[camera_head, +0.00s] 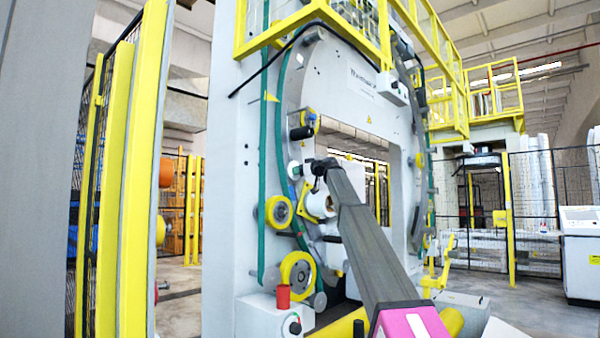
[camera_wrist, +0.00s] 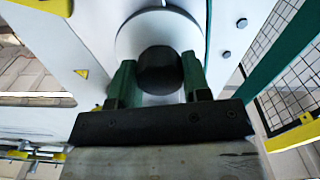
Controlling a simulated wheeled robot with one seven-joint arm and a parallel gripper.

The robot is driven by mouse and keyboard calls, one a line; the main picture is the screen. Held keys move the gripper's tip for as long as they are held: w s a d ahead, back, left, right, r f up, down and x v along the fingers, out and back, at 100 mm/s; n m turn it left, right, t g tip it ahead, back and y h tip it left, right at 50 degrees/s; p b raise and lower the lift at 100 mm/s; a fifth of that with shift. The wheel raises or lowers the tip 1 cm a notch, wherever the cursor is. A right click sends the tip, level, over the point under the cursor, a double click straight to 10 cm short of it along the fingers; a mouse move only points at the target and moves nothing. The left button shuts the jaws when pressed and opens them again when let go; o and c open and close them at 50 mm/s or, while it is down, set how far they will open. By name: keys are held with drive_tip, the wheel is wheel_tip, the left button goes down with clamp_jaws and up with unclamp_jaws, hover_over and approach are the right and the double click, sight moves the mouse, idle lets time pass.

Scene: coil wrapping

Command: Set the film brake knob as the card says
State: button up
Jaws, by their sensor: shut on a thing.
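The film brake knob (camera_wrist: 160,72) is a black round knob in front of a pale round disc (camera_wrist: 130,42) on the machine. In the wrist view my gripper (camera_wrist: 158,64) has its two green fingers on either side of the knob and is shut on it. In the head view my gripper (camera_head: 319,168) is at the ring machine's inner left side, just above the white film roll (camera_head: 320,204). There the knob is not clearly visible. No readable card or setting mark shows in either view.
The wrapping machine's ring (camera_head: 296,85) carries yellow-rimmed rollers (camera_head: 298,270) close to my arm. A grey box with a red cylinder (camera_head: 283,296) stands below. A yellow post (camera_head: 140,160) is at the left. Open floor lies at the right.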

drive_tip(key=o, duration=0.9)
drive_tip(key=shift+s+d, duration=0.1)
drive_tip(key=v, duration=1)
drive_tip(key=shift+s+d, duration=0.25)
drive_tip(key=shift+a, duration=0.1)
